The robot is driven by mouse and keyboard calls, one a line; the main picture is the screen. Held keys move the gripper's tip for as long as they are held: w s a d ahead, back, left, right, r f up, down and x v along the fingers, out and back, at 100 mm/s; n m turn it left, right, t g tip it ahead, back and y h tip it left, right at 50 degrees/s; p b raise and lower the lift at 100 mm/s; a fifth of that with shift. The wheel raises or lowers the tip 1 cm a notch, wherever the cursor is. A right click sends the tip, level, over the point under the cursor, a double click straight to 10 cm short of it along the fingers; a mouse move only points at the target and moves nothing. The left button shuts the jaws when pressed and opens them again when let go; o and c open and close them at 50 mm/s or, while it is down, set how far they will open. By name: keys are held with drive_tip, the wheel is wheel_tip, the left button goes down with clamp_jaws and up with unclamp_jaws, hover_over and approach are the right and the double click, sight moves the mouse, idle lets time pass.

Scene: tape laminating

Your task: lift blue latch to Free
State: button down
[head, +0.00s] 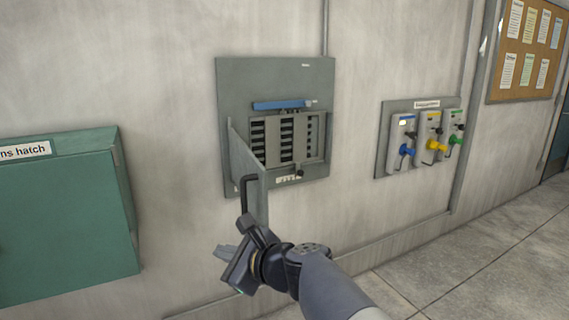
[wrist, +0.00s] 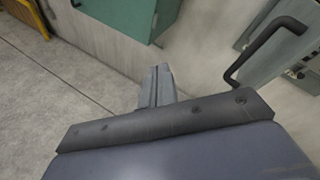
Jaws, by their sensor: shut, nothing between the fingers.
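A small blue latch (head: 405,149) with a round knob is on the left unit of a grey wall panel (head: 382,140) at the right of the head view. Yellow (head: 434,145) and green (head: 455,139) ones sit beside it. A blue bar (head: 283,104) also runs across the top of the grey breaker box (head: 226,95) in the middle. I cannot read the small labels. My gripper (head: 224,252) is shut and empty, below and left of the breaker box and well away from the blue latch. Its fingers show in the wrist view (wrist: 157,84).
The breaker box's door (head: 243,165) stands open, its black handle (head: 246,187) near my gripper; the handle shows in the wrist view (wrist: 262,45). A green hatch box (head: 65,225) juts out at left. Floor (head: 490,265) at right is clear.

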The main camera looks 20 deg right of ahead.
drive_tip(key=w+d+r+m+t+b, duration=0.2)
drive_tip(key=w+d+r+m+t, duration=0.3)
drive_tip(key=r+m, duration=0.3)
drive_tip(key=shift+w+d+m+h, duration=0.3)
drive_tip(key=shift+w+d+m, duration=0.1)
drive_tip(key=shift+m, duration=0.4)
